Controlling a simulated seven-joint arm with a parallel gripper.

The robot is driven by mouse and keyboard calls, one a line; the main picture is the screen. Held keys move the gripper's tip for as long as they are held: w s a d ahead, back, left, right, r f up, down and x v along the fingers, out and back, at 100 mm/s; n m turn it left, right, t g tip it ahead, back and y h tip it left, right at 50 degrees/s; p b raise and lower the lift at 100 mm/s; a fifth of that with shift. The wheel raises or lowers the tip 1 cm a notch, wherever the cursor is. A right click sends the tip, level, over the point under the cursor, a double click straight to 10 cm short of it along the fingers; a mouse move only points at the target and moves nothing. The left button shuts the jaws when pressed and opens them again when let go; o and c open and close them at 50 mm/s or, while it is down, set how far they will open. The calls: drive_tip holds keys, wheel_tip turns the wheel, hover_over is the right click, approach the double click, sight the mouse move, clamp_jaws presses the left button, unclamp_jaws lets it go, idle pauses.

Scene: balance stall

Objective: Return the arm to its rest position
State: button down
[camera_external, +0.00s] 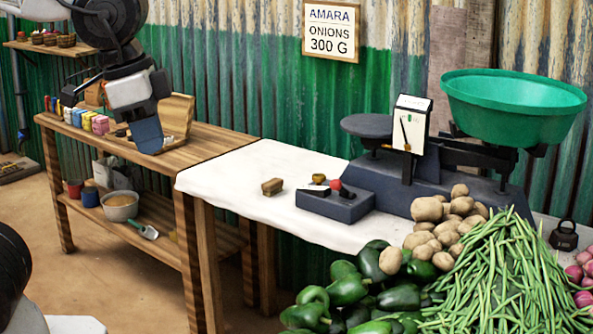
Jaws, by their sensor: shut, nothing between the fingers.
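My gripper (146,130) hangs at the upper left over the wooden side bench (215,137), pointing down. It is shut and empty. Its lower end is in front of an upright wooden box or board (176,115), and I cannot tell the gap between them. My arm comes down from the top left edge, where its upper part is cut off.
On the white cloth (245,180) are a small brown block (272,187), a dark weight block (335,202) and a balance scale (415,180) with a green basin (512,100). Vegetables fill the lower right. Small coloured packets (85,119) line the bench's left end.

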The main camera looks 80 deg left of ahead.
drive_tip(key=shift+s+d+f, duration=0.2)
drive_tip(key=shift+s, duration=0.35)
drive_tip(key=shift+s+d+f, duration=0.15)
drive_tip(key=shift+s+d, duration=0.05)
drive_tip(key=shift+s, duration=0.35)
drive_tip(key=shift+w+a, duration=0.1)
drive_tip(key=w+a+f+m+g+y, duration=0.25)
drive_tip(key=w+a+f+y, duration=0.35)
drive_tip(key=a, duration=0.4)
drive_tip(key=w+a+f+m+g+y, duration=0.1)
drive_tip(key=w+a+f+m+y, duration=0.2)
drive_tip(key=w+a, duration=0.5)
drive_tip(key=w+a+f+m+g+y, duration=0.15)
drive_tip(key=w+a+f+y, duration=0.4)
drive_tip(key=a, duration=0.55)
drive_tip(key=w+a+f+m+t, duration=0.3)
drive_tip(key=w+f+m, duration=0.1)
drive_tip(key=f, duration=0.3)
drive_tip(key=w+a+f+m+t+y, duration=0.1)
drive_tip(key=w+a+f+m+t, duration=0.2)
drive_tip(key=f, duration=0.4)
drive_tip(key=w+a+f+m+t, duration=0.3)
drive_tip(key=w+f+m+t, duration=0.1)
drive_tip(key=f, duration=0.3)
drive_tip(key=shift+w+a+f+m+t+y, duration=0.35)
drive_tip(key=shift+w+m, duration=0.2)
drive_tip(key=shift+m, duration=0.25)
drive_tip(key=shift+w+a+r, duration=0.1)
drive_tip(key=shift+a, duration=0.1)
